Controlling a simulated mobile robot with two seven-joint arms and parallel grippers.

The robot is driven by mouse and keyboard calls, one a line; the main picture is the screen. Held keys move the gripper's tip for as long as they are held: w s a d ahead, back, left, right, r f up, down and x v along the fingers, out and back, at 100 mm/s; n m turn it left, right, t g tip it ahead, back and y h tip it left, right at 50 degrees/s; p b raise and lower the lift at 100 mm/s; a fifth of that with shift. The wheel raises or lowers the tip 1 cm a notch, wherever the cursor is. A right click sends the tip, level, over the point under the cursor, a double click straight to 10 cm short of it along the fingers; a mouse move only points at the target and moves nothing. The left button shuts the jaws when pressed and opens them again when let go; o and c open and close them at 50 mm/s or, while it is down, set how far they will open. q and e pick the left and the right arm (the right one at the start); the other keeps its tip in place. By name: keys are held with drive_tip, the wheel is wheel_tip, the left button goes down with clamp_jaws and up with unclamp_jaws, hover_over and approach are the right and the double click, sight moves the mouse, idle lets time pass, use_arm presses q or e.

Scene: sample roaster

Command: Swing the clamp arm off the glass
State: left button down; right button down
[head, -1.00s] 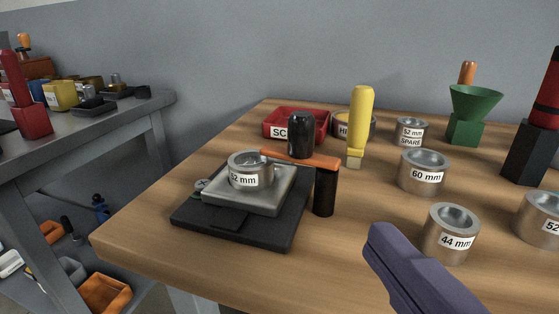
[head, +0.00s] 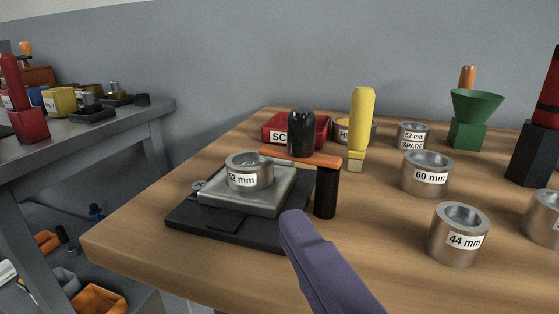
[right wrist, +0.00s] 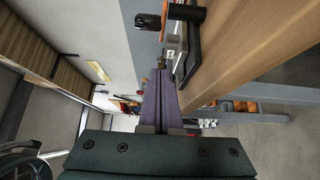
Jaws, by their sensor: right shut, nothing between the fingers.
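The clamp arm (head: 301,157) is an orange bar on a black post (head: 326,192), with a black knob (head: 301,133) on top. The bar reaches left to the rim of a metal cup (head: 249,172) marked 52 mm. The cup stands on a grey plate (head: 244,203) over a black base (head: 232,229); I cannot make out any glass. My right gripper (head: 295,222) is shut and empty, in front of and below the post, apart from it. The right wrist view shows its purple fingers (right wrist: 160,80) together and an orange bar (right wrist: 187,13) beyond. My left gripper is not in view.
A yellow-handled tool (head: 361,125) stands behind the post. Cups marked 60 mm (head: 427,175) and 44 mm (head: 458,235) stand to the right. A red bin (head: 280,128) and a green funnel (head: 475,105) are farther back.

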sight(277, 156)
drive_tip(key=x, duration=0.6)
drive_tip(key=shift+w+a+r, duration=0.1)
drive_tip(key=shift+w, duration=0.25)
drive_tip(key=shift+w+d+p, duration=0.2)
drive_tip(key=shift+w+d, duration=0.1)
drive_tip(key=shift+w, duration=0.25)
drive_tip(key=shift+w+d+p, duration=0.2)
drive_tip(key=shift+w+d, duration=0.1)
drive_tip(key=shift+w, duration=0.25)
drive_tip(key=shift+w+d, duration=0.3)
drive_tip(key=shift+w, duration=0.25)
